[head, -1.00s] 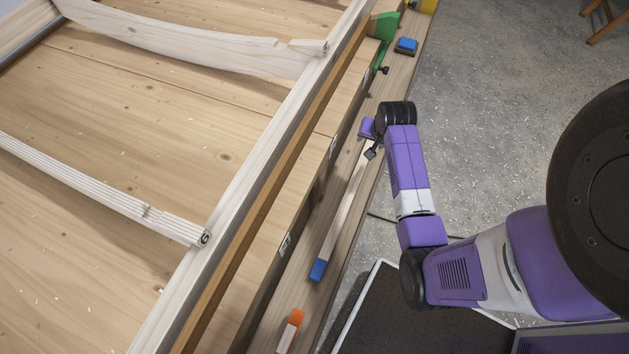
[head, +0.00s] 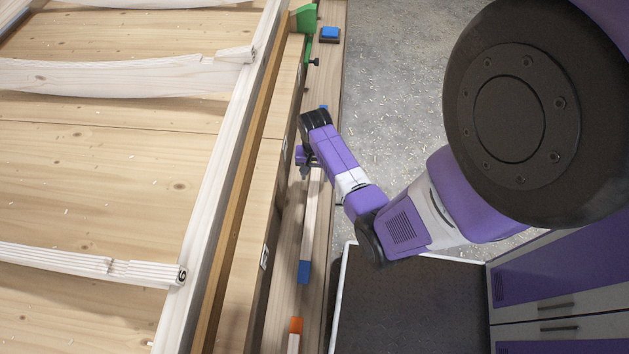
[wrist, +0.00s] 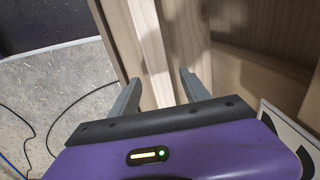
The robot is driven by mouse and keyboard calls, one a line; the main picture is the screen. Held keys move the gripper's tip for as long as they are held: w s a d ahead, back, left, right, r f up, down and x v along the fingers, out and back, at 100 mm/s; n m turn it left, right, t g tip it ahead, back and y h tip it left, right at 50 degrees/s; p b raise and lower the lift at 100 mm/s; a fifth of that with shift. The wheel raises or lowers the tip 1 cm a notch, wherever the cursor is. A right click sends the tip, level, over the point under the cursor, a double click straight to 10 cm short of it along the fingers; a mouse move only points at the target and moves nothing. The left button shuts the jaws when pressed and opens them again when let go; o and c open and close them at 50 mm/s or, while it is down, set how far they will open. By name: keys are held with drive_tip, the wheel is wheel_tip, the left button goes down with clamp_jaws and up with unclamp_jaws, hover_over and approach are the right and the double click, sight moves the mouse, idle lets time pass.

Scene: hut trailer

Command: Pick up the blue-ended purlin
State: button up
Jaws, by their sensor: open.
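The blue-ended purlin (head: 309,228) is a pale, slim strip lying lengthwise on the narrow wooden ledge beside the frame. Its near blue end (head: 303,271) shows clearly in the head view. A small blue patch (head: 323,107) beyond my wrist looks like its far end. My gripper (head: 304,173) is over the purlin's middle stretch, pointing down, and hides part of it. In the wrist view my open gripper (wrist: 159,77) has a finger on each side of a pale strip (wrist: 151,45), which looks like the purlin. I cannot tell the height gap.
An orange-ended piece (head: 295,330) lies nearer on the same ledge. A blue block (head: 329,34) and a green bracket (head: 305,17) are at its far end. The pale frame rail (head: 217,150) runs along the left. Grey floor (head: 390,100) is open at right.

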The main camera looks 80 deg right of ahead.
drive_tip(key=shift+f, duration=0.8)
drive_tip(key=shift+c, duration=0.4)
clamp_jaws()
drive_tip(key=shift+r, duration=0.1)
